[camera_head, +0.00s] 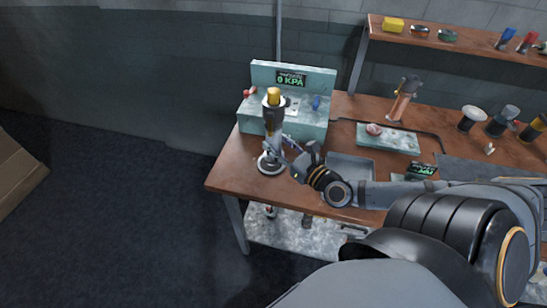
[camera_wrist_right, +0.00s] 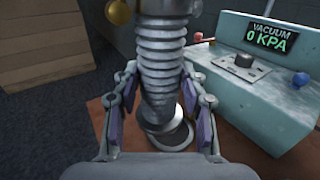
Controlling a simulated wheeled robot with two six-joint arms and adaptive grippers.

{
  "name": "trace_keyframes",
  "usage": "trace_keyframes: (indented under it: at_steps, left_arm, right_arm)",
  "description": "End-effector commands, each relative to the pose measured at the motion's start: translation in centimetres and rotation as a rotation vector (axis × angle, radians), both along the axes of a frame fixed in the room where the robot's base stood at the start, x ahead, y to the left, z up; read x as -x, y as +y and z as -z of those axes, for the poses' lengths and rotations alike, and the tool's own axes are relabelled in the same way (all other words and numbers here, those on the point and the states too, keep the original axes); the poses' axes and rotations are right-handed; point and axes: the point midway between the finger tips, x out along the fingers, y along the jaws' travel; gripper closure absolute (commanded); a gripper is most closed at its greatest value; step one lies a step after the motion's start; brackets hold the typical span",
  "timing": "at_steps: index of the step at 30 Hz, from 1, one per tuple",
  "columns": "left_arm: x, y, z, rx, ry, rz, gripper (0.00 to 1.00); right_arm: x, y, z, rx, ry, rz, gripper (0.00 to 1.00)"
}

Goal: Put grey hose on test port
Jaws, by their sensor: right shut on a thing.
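The grey hose (camera_wrist_right: 160,60) is a ribbed, light grey tube. In the right wrist view it runs down between the two fingers of my right gripper (camera_wrist_right: 160,110), which is shut on it. In the head view the hose (camera_head: 274,143) stands roughly upright at the table's left part, with my right gripper (camera_head: 280,150) reaching it from the right. A round metal base (camera_head: 271,165) lies below it and also shows in the wrist view (camera_wrist_right: 178,138); it may be the test port. I cannot tell whether the hose's lower end is seated there. My left gripper is not in view.
A pale teal vacuum unit (camera_head: 312,127) reading 0 KPA stands close behind the hose, with a red knob and a blue knob. A dark piece with a yellow top (camera_head: 273,97) rises above the hose. A grey tray (camera_head: 350,166) lies to the right.

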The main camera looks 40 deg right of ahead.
Motion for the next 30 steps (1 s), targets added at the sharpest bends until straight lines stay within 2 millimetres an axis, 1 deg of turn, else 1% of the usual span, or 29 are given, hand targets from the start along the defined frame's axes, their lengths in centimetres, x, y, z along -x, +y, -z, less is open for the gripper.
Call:
trace_keyframes:
  at_steps: [1,3,6,10,14,16,18,21,23,30]
  left_arm:
    - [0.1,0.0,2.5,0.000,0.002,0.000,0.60]
    - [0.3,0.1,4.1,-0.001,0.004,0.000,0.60]
    - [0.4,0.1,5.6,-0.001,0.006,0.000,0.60]
    - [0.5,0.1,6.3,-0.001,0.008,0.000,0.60]
    - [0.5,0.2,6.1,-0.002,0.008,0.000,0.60]
    - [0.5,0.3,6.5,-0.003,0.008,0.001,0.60]
    - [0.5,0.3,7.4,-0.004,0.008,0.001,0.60]
    - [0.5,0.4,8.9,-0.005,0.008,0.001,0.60]
    - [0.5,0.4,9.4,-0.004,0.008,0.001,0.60]
    - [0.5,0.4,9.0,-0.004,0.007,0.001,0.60]
  right_arm:
    - [-0.9,-0.4,2.1,-0.001,-0.006,0.003,1.00]
    - [-1.9,-0.8,3.4,-0.002,-0.007,0.003,1.00]
    - [-3.2,-1.4,4.8,-0.003,-0.006,0.003,1.00]
    - [-4.1,-1.7,5.4,-0.001,-0.004,0.002,1.00]
    - [-4.2,-1.8,5.4,0.001,-0.002,0.001,1.00]
    - [-4.3,-1.9,5.7,0.000,-0.003,0.001,1.00]
    - [-4.8,-2.1,6.5,-0.001,-0.004,0.003,1.00]
    - [-4.7,-2.0,8.6,-0.002,-0.002,0.002,1.00]
    - [-4.7,-2.0,9.3,-0.003,-0.002,0.003,1.00]
    - [-4.7,-2.0,9.0,0.000,-0.001,0.000,1.00]
